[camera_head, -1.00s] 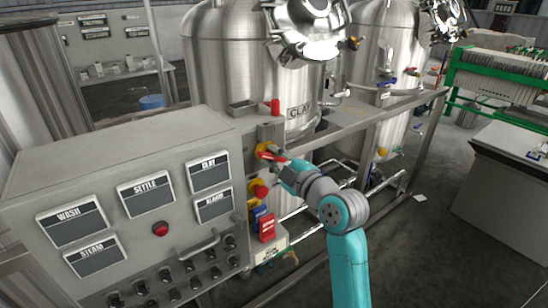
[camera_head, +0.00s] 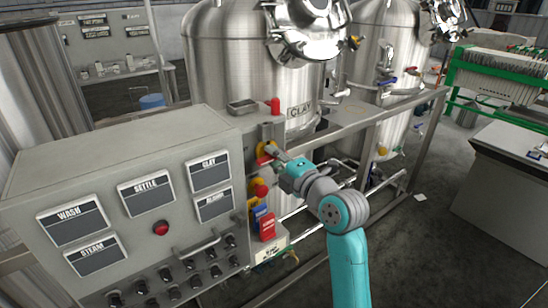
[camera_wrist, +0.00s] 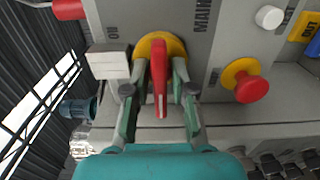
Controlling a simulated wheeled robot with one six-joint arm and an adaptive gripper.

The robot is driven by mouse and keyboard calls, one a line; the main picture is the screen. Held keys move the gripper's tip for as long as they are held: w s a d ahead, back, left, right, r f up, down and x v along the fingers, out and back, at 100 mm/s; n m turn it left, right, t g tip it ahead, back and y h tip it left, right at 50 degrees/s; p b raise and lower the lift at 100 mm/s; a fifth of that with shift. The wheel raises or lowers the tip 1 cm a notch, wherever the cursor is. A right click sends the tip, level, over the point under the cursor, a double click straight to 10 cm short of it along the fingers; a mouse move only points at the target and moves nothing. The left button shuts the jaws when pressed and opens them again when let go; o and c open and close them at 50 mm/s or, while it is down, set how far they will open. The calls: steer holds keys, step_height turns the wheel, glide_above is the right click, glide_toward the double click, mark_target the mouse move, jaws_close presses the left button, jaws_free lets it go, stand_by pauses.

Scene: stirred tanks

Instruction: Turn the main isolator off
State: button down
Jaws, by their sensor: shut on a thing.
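The main isolator is a red handle (camera_wrist: 159,78) on a round yellow plate (camera_wrist: 178,46), beside sideways lettering that reads "MAIN". In the head view, the red handle (camera_head: 264,160) shows at the upper right end of the grey control panel, partly hidden by my gripper. My gripper (camera_wrist: 158,92) has one finger on each side of the handle and is shut on it. In the head view, my gripper (camera_head: 273,152) reaches the isolator from the right.
A red mushroom button (camera_head: 260,188) on yellow sits just below the isolator; it also shows in the wrist view (camera_wrist: 252,89). Blue and red switches (camera_head: 266,226) are lower down. A steel tank (camera_head: 230,60) and a frame rail (camera_head: 385,115) stand behind my arm.

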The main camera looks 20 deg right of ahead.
stand_by(0.3)
steer(key=c, duration=1.2)
jaws_free()
steer(key=v, duration=1.2)
